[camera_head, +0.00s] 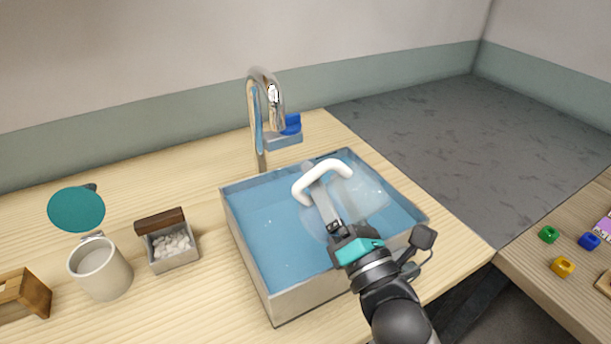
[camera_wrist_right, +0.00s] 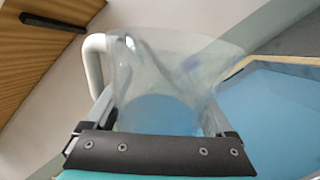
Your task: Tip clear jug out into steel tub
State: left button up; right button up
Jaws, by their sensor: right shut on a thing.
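The clear jug (camera_head: 362,194) with a white handle (camera_head: 322,178) is over the steel tub (camera_head: 250,270) in the head view, and looks tilted. My right gripper (camera_head: 322,196) is shut on the jug. In the right wrist view the clear jug (camera_wrist_right: 150,75) sits between the two fingers, its handle on the left. Blue shows through its lower part; I cannot tell whether this is liquid inside or the tub behind. The steel tub has blue inside, and part of its right side is hidden by my right arm. My left gripper is not in view.
A curved tap (camera_head: 264,95) stands behind the tub, with a blue item (camera_head: 291,124) beside it. Left of the tub are a lidded box of white pebbles (camera_head: 172,245), a pale canister (camera_head: 101,270) with a raised teal lid, and a wooden box (camera_head: 25,295).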

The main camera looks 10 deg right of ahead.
jog(key=s+d+h, duration=0.1)
jog(key=s+d+m+h, duration=0.1)
jog(key=d+h, duration=0.1)
jog(key=shift+m, duration=0.3)
jog(key=w+a+f+n+g+y+p, duration=0.1)
jog(key=w+a+n+g+y, duration=0.2)
jog(key=w+a+y, duration=0.5)
jog(key=shift+w+a+n+y, duration=0.15)
jog(key=shift+w+n+y, duration=0.2)
jog(key=shift+n+y, duration=0.45)
jog(key=shift+r+m+t+b, duration=0.3)
jog(key=shift+r+m+b, duration=0.1)
jog(key=shift+m, duration=0.5)
